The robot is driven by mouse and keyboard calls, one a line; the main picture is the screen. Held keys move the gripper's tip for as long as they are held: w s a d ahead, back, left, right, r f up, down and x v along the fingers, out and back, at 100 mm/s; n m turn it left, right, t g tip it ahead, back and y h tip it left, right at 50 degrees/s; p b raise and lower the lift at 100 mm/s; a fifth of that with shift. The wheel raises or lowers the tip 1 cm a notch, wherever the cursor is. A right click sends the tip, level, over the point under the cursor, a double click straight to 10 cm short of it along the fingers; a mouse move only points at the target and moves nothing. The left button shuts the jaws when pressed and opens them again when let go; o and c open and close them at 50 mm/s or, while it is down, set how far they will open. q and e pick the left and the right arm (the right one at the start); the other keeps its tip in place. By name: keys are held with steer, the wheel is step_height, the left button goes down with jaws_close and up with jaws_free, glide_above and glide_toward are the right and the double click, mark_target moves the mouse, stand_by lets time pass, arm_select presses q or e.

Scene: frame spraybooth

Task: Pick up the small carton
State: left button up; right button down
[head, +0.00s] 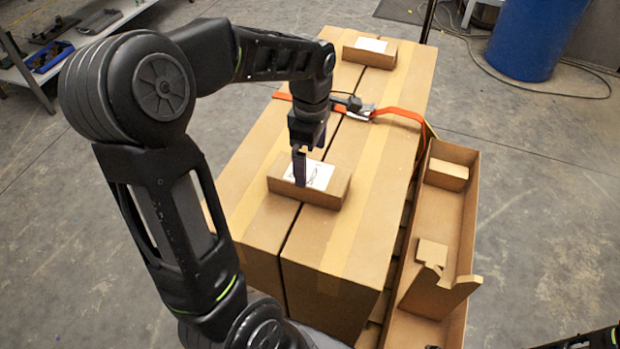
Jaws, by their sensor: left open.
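A small brown carton (328,197) with a white label lies on top of two large cardboard boxes (350,245), near their middle. My left gripper (300,182) points down over it. It is open, and its fingers overlap the label and near part of the carton in the picture. I cannot tell whether they touch it. A second small carton (370,57) with a white label lies at the far end of the boxes. My right gripper is not in view.
An orange strap with a metal buckle (352,104) crosses the boxes behind the carton. A long open cardboard tray (435,225) with small cardboard pieces stands along their right side. A blue barrel (533,38) is at back right. A shelf (50,50) is at back left.

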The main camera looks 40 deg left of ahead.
mark_target(310, 172)
arm_select(q)
steer(key=shift+f, duration=0.4)
steer(key=shift+f, duration=0.1)
step_height(310, 172, down, 5)
steer(key=shift+s+a+p, duration=0.15)
steer(key=shift+p, duration=0.15)
steer(key=shift+c, duration=0.6)
steer(key=c, duration=1.8)
steer(key=shift+r, duration=0.2)
steer(key=shift+c, duration=0.2)
step_height(310, 172, up, 10)
steer(key=shift+f, duration=0.1)
